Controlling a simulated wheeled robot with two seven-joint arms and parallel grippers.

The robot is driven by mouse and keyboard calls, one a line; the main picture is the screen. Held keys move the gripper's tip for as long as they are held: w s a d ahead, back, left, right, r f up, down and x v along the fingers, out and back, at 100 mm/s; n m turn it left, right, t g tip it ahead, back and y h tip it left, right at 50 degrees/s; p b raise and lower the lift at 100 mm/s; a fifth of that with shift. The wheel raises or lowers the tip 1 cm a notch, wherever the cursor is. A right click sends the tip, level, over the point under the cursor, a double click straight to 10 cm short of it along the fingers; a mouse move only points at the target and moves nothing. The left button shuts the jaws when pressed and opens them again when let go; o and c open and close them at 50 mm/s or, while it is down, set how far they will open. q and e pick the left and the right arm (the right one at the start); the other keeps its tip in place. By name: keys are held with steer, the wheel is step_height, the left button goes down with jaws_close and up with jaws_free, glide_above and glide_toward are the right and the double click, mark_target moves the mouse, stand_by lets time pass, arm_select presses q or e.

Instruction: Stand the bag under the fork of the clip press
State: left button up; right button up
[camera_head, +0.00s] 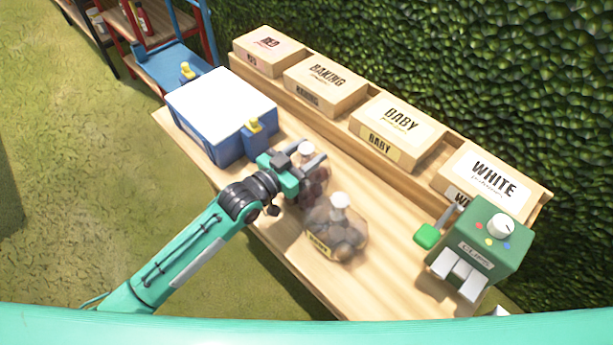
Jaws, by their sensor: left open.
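Two clear bags with white necks stand on the wooden table. The nearer bag (338,232) holds round brownish things and has a yellow label low on its side. The farther bag (316,178) holds dark reddish things and is partly hidden by my left gripper (307,163). The left gripper is open, with its fingers at the farther bag's neck; I cannot tell whether they touch it. The green clip press (481,247) stands at the table's right end, apart from both bags, with white prongs at its front and a green paddle at its left. My right gripper is out of view.
A blue box with a white lid (221,107) and yellow latches stands left of the bags. Labelled cardboard boxes (397,128) line the table's back edge before a hedge. Bare tabletop (395,215) lies between the bags and the press. A rack stands upper left.

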arm_select(q)
jaws_close()
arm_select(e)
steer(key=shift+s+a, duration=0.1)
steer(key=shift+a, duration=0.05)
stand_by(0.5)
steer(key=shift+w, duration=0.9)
